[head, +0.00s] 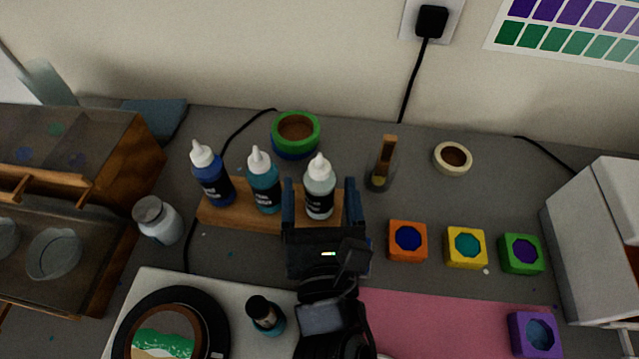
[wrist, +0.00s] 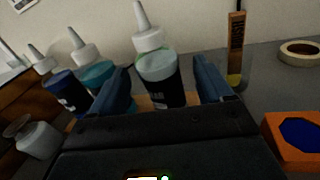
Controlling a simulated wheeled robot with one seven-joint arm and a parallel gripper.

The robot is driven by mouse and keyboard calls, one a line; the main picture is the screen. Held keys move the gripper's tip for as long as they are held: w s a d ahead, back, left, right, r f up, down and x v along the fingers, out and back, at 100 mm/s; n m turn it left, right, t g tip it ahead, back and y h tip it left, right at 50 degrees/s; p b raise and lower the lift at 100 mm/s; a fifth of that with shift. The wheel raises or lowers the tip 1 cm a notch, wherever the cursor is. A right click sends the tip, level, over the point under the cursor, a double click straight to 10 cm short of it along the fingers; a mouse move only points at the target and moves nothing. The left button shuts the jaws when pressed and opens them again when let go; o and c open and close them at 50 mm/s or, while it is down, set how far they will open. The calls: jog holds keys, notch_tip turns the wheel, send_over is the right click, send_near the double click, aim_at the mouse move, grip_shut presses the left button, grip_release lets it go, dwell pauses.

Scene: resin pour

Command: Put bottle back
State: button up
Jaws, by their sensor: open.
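A clear bottle with a white nozzle cap and dark label (head: 319,187) stands upright at the right end of a wooden rack (head: 217,215). Beside it on the rack stand a teal bottle (head: 264,184) and a dark blue bottle (head: 211,178). My gripper (head: 320,195) is open, with one blue finger on each side of the clear bottle. In the wrist view the clear bottle (wrist: 161,78) stands between the open fingers, with a visible gap to the right one. Its base is hidden behind my gripper.
A cup with a wooden stick (head: 381,172) and a tape roll (head: 453,158) stand to the right. Orange (head: 408,241), yellow (head: 466,247) and green (head: 521,254) moulds lie at right. A white jar (head: 158,220) is left of the rack. Stacked tape rolls (head: 296,135) are behind.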

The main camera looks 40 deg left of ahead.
jog(key=b+v, duration=0.1)
jog(key=v, duration=0.8)
jog(key=shift+d+f+b, duration=0.1)
jog(key=shift+b, duration=0.25)
jog(key=shift+s+d, duration=0.5)
jog(key=shift+s, duration=0.05)
